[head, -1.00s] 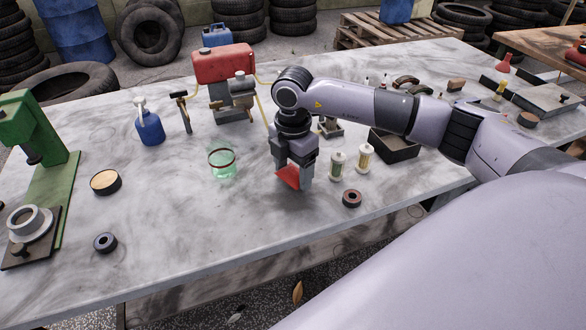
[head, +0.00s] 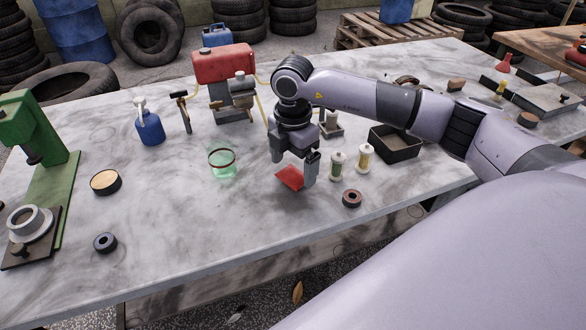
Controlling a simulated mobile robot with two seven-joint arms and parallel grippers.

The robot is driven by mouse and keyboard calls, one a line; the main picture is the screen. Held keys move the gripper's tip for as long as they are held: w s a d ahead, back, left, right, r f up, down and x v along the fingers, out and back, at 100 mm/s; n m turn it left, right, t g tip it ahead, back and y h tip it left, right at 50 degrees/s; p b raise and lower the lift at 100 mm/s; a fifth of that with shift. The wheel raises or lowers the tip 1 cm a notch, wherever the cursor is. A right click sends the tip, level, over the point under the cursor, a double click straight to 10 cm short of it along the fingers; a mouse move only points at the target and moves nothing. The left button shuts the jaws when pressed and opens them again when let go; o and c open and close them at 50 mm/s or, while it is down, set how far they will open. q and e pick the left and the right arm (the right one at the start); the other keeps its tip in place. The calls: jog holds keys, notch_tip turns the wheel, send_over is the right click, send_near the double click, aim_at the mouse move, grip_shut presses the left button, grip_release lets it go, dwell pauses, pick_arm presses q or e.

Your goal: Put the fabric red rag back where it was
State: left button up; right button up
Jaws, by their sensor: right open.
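The red rag (head: 289,178) lies on the marble-topped table (head: 180,215), right of the green glass cup (head: 222,162). My right gripper (head: 294,172) is directly over the rag, its fingers spread wide with the rag between and below them. It is open. The right finger reaches down beside the rag; part of the rag's upper side is hidden by the gripper. I cannot tell whether a finger touches it. My left gripper is not in view.
Two small filter bottles (head: 337,166) and a dark ring (head: 351,198) stand close right of the gripper. A black tray (head: 396,143) is farther right. A blue spray bottle (head: 149,124) and red compressor (head: 223,64) stand behind left. The front middle of the table is clear.

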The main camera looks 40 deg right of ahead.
aim_at(293, 173)
notch_tip(293, 173, up, 10)
dwell(0.3)
dwell(0.5)
